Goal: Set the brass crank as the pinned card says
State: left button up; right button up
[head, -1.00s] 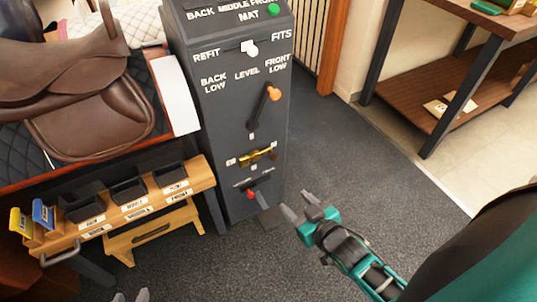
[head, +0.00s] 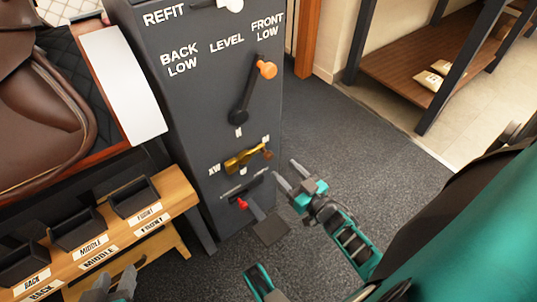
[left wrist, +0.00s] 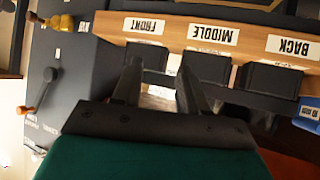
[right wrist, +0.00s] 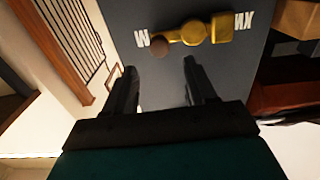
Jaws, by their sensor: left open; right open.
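The brass crank (head: 240,161) sits on the front of the dark grey column, below the orange-knobbed lever. Its bar lies nearly level, with a brown knob at its right end in the head view. In the right wrist view the crank (right wrist: 195,32) lies ahead of the fingertips, between letter marks. My right gripper (head: 288,176) is open and empty, just right of the crank and apart from it. My left gripper (head: 119,282) is open and empty near the wooden bin shelf; it also shows in the left wrist view (left wrist: 155,85). I cannot make out the pinned card.
The lever with an orange knob (head: 254,90) points up towards FRONT LOW. A red-knobbed lever (head: 242,203) and a dark plate (head: 270,229) are below the crank. Labelled black bins (head: 78,230) stand at left, under a brown saddle (head: 40,110). Floor at right is clear.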

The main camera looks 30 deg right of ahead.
aim_at(271, 157)
jog(key=w, duration=0.2)
jog(key=w+b, duration=0.1)
jog(key=w, duration=0.2)
jog(key=w+b, duration=0.1)
jog(key=w, duration=0.2)
jog(key=shift+w+a, duration=0.2)
jog(key=shift+a, duration=0.1)
grip_shut()
